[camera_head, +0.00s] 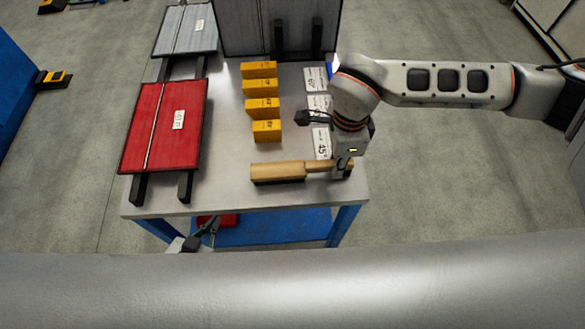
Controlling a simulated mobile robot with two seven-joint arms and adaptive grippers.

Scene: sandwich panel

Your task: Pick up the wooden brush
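The wooden brush (277,172) lies near the front edge of the grey table top, with its thick block and dark bristles to the left and its thin handle pointing right. My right gripper (342,168) reaches down over the right end of the handle, with a finger in front of it. The view does not show whether the fingers are closed on the handle. The brush appears to rest on the table. My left gripper (212,232) is below the table's front edge, partly hidden by my body, with its fingers apart and nothing visible between them.
Several yellow blocks (262,107) stand in a column behind the brush. White labelled cards (321,143) lie to their right. A red panel (165,125) rests on dark supports at left, a grey panel (186,30) behind it. A tall grey panel (262,28) stands at the back.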

